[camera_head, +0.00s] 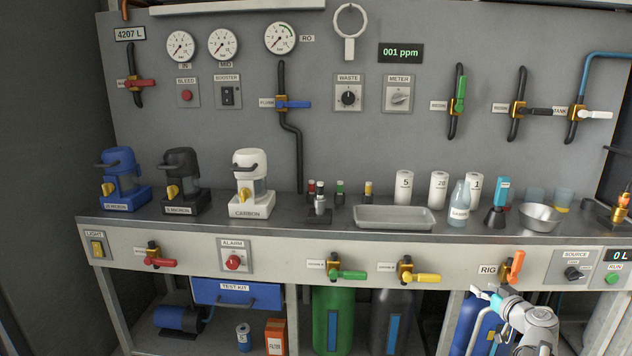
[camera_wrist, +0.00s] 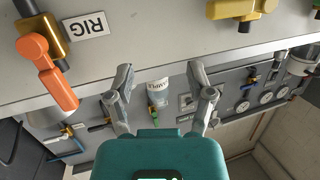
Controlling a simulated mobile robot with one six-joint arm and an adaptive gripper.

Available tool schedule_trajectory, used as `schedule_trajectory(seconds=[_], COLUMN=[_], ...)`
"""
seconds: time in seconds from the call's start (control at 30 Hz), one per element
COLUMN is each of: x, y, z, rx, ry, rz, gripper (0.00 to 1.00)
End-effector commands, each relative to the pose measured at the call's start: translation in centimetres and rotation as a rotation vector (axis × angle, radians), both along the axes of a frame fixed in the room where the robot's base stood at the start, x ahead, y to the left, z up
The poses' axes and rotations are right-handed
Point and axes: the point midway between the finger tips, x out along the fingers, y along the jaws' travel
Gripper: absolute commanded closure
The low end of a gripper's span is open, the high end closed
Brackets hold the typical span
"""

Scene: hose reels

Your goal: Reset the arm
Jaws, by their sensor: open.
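My gripper (camera_head: 486,295) shows at the lower right in the head view, in front of the bench's front edge, just below and left of the RIG valve with its orange handle (camera_head: 515,267). In the wrist view my gripper (camera_wrist: 160,76) has its two grey fingers spread apart with nothing between them. That view is turned over, and the orange handle (camera_wrist: 48,73) shows at its left, apart from the fingers. The yellow valve handle (camera_wrist: 240,8) is at the top right there.
The bench (camera_head: 330,233) carries three filter housings at left, a grey tray (camera_head: 395,217), white cylinders, a sample bottle (camera_head: 459,205) and a bowl (camera_head: 540,216).

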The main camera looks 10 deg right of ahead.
Motion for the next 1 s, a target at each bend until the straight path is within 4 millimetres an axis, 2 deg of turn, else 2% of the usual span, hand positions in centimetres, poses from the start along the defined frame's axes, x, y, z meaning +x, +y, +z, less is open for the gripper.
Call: schedule_trajectory(seconds=[0.03,0.2,0.43,0.73,1.0], x=[1.0,3.4,5.4,5.9,4.9], y=[1.9,7.6,15.2,24.1,31.1], z=[-0.4,-2.3,-4.8,-8.0,-10.5], rx=[0.015,0.070,0.132,0.181,0.190], ry=[0.028,0.141,0.313,0.563,0.799], rz=[0.039,0.150,0.274,0.376,0.408], gripper=[0.31,0.31,0.31,0.31,0.31])
